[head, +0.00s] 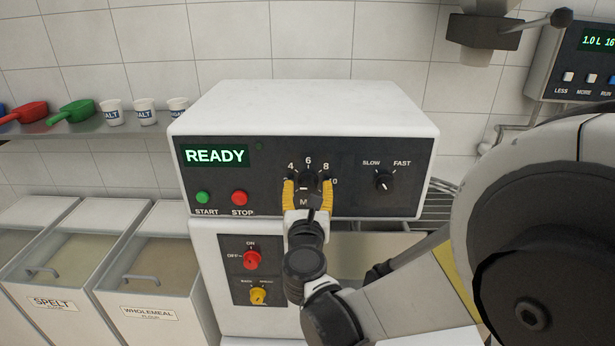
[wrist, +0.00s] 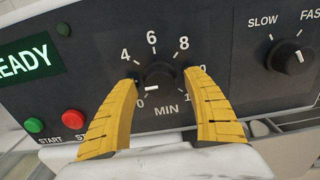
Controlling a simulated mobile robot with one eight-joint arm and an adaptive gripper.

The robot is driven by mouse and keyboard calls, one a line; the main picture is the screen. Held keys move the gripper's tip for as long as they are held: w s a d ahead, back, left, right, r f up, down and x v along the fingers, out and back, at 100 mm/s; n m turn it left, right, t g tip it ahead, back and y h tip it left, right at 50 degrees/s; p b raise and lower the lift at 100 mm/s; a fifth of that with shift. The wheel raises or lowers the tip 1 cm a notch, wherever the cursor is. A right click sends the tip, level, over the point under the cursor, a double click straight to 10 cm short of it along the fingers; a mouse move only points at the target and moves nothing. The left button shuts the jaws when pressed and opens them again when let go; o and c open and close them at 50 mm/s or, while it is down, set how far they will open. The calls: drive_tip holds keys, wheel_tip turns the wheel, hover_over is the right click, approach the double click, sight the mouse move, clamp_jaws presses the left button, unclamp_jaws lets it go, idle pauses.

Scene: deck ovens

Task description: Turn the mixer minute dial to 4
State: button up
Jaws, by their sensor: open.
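The mixer minute dial (wrist: 158,75) is a black round knob on the dark panel, above the word MIN. Its white mark (wrist: 152,88) sits low on the knob, slightly left, towards the 0. The 4 (wrist: 125,55) is at the upper left, clear of the knob. My gripper (wrist: 160,80) is open, with one yellow finger on each side of the dial. A small gap seems to show on each side. In the head view the dial (head: 307,181) sits between the fingertips, partly hidden by my gripper (head: 308,184). The fingers partly cover the numbers at the sides.
The display (head: 216,156) reads READY. Green START (head: 203,198) and red STOP (head: 239,197) buttons are to the left. A SLOW-FAST knob (head: 384,181) is to the right. Red (head: 252,259) and yellow (head: 258,296) knobs are below.

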drive_tip(key=shift+w, duration=0.4)
drive_tip(key=c, duration=1.2)
drive_tip(key=shift+m, duration=0.4)
drive_tip(key=m, duration=0.3)
drive_tip(key=shift+m+b, duration=0.35)
drive_tip(key=shift+m, duration=0.05)
drive_tip(key=shift+a+r+m, duration=0.1)
drive_tip(key=shift+m, duration=2)
